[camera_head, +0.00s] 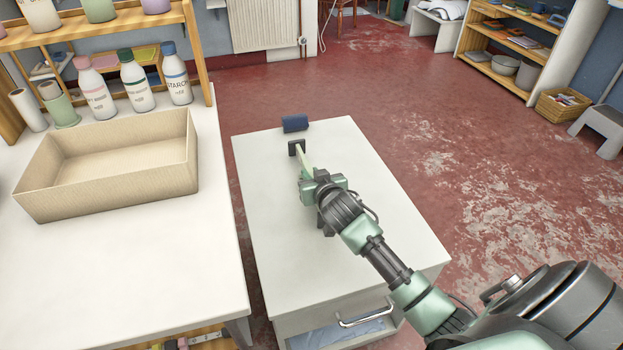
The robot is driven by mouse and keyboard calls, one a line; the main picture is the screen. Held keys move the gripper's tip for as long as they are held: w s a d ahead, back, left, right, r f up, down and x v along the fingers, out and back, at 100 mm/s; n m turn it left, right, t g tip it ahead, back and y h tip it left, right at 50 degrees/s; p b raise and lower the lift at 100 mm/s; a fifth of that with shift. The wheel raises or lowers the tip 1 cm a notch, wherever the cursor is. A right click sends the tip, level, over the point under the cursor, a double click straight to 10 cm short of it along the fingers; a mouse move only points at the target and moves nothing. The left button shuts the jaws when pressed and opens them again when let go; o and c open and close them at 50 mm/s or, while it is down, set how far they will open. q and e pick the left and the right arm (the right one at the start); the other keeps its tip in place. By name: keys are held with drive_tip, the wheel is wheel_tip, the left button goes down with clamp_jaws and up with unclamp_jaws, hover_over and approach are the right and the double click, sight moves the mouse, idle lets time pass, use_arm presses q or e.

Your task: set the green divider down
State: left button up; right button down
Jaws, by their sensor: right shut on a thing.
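My right gripper (309,179) is over the white-topped cabinet (390,230), reaching in from the lower right. A dark block shows at the strip's far end. The gripper and wrist hide much of the divider. I cannot tell whether its lower edge touches the cabinet top. My left gripper is not in view.
The cabinet top's right side is clear.

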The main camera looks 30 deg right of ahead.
drive_tip(key=shift+f, duration=0.2)
drive_tip(key=shift+f, duration=0.15)
drive_tip(key=c, duration=1.3)
unclamp_jaws()
